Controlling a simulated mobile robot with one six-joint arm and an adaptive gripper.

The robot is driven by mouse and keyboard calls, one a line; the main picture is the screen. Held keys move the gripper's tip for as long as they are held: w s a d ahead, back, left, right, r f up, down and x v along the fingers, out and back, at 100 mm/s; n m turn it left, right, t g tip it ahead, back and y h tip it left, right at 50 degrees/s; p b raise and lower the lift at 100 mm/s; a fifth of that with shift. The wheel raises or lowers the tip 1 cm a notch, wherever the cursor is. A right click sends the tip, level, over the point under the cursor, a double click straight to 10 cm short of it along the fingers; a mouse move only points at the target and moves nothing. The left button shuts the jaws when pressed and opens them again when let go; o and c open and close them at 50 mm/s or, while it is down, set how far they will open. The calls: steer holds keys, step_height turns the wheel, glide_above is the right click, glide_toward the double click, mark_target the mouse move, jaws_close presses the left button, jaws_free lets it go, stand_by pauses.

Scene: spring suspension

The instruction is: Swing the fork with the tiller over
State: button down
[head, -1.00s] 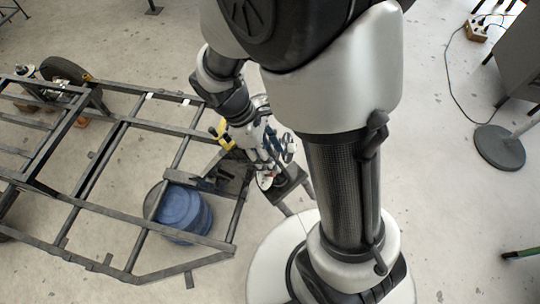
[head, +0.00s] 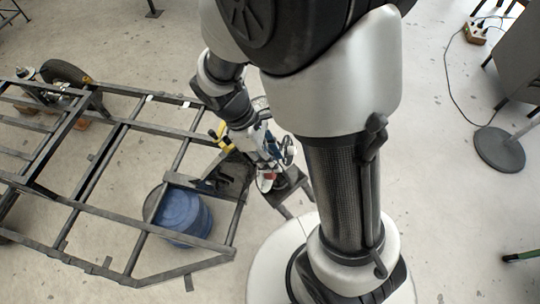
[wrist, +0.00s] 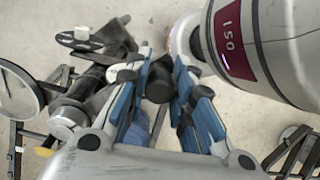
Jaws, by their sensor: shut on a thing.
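My gripper (wrist: 165,82) is shut on a dark rounded grip, which I take to be the tiller end (wrist: 159,84), between its blue-padded fingers in the wrist view. In the head view my gripper (head: 272,160) is at the right end of the frame, and the tiller is hidden by it. Dark arms and a metal cylinder (wrist: 68,119) lie left of the fingers in the wrist view. A dark forked part (head: 290,188) shows just below my gripper in the head view. I cannot tell clearly where fork and tiller join.
A dark steel tube frame (head: 131,230) fills the left of the head view. A blue drum (head: 183,213) stands under its near end. A wheel (head: 66,72) is at the far left.

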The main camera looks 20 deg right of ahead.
stand_by(0.4)
steer(key=shift+w+d+r+n+p, duration=0.15)
steer(key=shift+d+n+p, duration=0.15)
steer(key=shift+p, duration=0.2)
steer(key=shift+w+d+r+n+p, duration=0.1)
steer(key=shift+d+r+n+p, duration=0.1)
steer(key=shift+d+p, duration=0.25)
steer(key=w+d+n+p, duration=0.6)
steer(key=d+n+p, duration=0.1)
steer(key=p, duration=0.2)
steer(key=shift+r+p, duration=0.35)
steer(key=shift+d, duration=0.1)
steer(key=c, duration=1.4)
jaws_free()
steer(key=shift+o, duration=0.2)
